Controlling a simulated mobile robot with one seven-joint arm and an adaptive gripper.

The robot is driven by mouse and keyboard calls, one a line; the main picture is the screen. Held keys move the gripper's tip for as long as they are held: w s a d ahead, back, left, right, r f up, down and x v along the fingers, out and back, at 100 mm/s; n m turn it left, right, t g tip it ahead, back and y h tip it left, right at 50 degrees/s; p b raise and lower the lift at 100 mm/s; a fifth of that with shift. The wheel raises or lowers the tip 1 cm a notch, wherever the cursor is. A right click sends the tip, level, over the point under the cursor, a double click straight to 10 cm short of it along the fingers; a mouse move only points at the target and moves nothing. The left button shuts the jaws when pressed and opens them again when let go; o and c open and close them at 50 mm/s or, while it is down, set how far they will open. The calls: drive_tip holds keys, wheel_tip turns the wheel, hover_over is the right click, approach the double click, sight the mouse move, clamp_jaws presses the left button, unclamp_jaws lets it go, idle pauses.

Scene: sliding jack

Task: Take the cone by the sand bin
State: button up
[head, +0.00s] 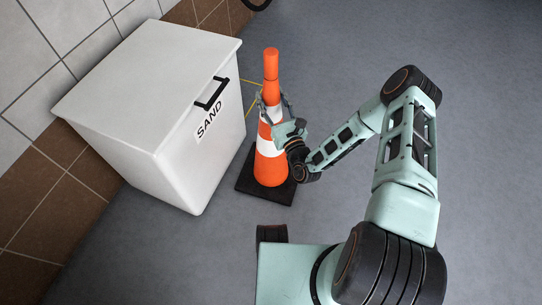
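The orange and white cone (271,169) stands upright on its dark square base, just right of the white sand bin (140,105) marked "SAND". My gripper (272,97) is at the cone's upper part, below its orange top. One grey finger shows on the left of the cone and one on the right, with the cone between them. Whether the fingers press on the cone or stand slightly clear of it is too small to tell. My wrist comes in from the right and hides part of the cone's middle.
The bin has a black handle (211,94) on its side facing the cone. A tiled wall (57,190) runs behind the bin at the left. Yellow lines (252,82) show on the floor behind the cone. The grey floor (460,60) is clear to the right.

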clamp_jaws()
drive_tip(key=shift+r, duration=0.2)
drive_tip(key=shift+r, duration=0.1)
